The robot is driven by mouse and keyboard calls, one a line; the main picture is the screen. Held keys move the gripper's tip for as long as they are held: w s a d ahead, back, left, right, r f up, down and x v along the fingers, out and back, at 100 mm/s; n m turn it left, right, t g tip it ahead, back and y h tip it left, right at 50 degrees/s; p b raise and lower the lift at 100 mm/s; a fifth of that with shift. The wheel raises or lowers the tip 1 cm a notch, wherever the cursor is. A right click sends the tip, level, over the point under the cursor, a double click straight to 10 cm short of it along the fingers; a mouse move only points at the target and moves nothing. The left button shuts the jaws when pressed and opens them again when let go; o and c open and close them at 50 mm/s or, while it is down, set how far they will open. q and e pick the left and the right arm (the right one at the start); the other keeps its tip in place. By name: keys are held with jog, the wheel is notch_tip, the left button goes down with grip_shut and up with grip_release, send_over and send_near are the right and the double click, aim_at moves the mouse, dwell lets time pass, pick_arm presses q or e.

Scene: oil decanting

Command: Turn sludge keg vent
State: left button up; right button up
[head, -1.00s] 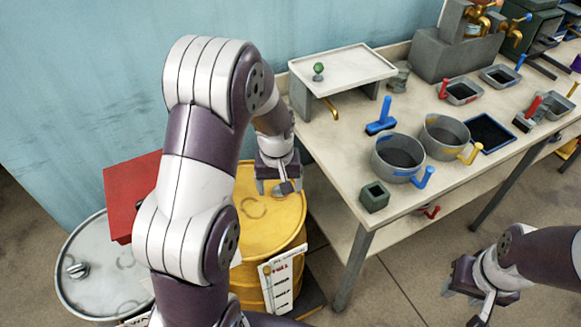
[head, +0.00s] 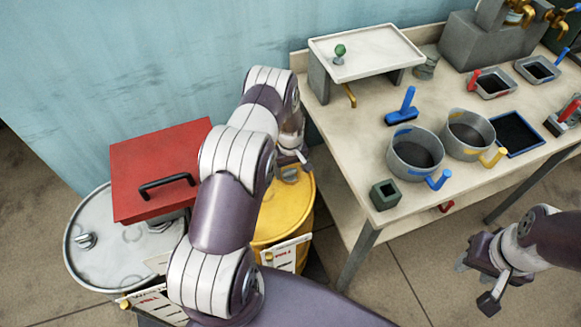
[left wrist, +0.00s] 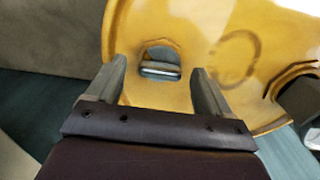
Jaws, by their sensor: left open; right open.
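A yellow drum (head: 283,222) stands left of the workbench; I cannot read which keg is the sludge one. In the left wrist view the top of the yellow drum (left wrist: 195,35) fills much of the frame. A small grey metal vent piece (left wrist: 160,70) sits in a round recess there. My left gripper (left wrist: 158,66) is open, with one finger on each side of the vent piece; I cannot tell whether they touch it. In the head view my left gripper (head: 293,164) is over the drum's far side, partly hidden by my arm. My right gripper (head: 477,274) is open and empty.
A red box (head: 160,165) with a black handle sits above a grey drum (head: 105,255), which has a knob (head: 86,240). The workbench (head: 335,140) at right holds two round pots, a white raised tray (head: 370,45) and several small bins. Floor is clear in front.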

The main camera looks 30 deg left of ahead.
pick_arm(q)
jog(key=shift+s, duration=0.25)
jog(key=shift+f, duration=0.15)
jog(key=shift+w+a+f, duration=0.1)
jog(key=shift+w+f, duration=0.2)
jog(key=shift+s+r, duration=0.1)
jog(key=shift+r, duration=0.05)
jog(key=c, duration=1)
jog(key=shift+c, duration=0.2)
